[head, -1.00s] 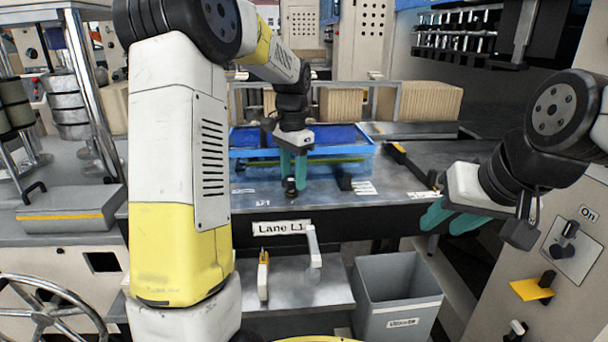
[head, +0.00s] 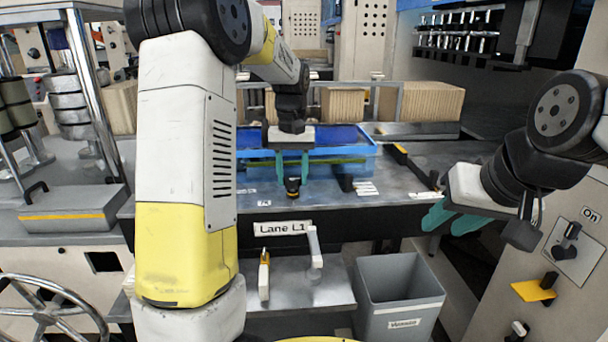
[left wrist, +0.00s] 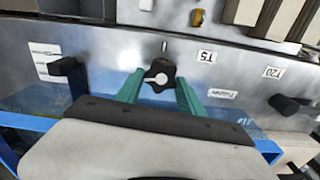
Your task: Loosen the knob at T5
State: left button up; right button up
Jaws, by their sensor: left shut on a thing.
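The black lobed knob (left wrist: 160,76) stands on the grey metal panel beside the T5 label (left wrist: 204,56) in the left wrist view. My left gripper (left wrist: 160,90) has one green finger on each side of the knob and is shut on it. In the head view the knob (head: 292,187) shows just below the fingertips of my left gripper (head: 292,178). My right gripper (head: 448,222) hangs at the right, away from the knob, with a gap between its green fingers and nothing visible in it.
Other black knobs (head: 345,182) (left wrist: 291,104) stand along the panel, one near the T20 label (left wrist: 273,72). A grey bin (head: 400,310) and the Lane L1 sign (head: 283,228) are in front. A control cabinet (head: 570,270) stands at the right.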

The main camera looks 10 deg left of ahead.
aim_at(292, 178)
pick_arm(q)
jog(key=shift+s+f+n, duration=0.1)
jog(key=shift+f+n, duration=0.05)
jog(key=shift+n, duration=0.75)
jog(key=o, duration=1.4)
jog(key=shift+a, duration=0.1)
notch_tip(292, 178, up, 7)
jog(key=shift+r, duration=0.45)
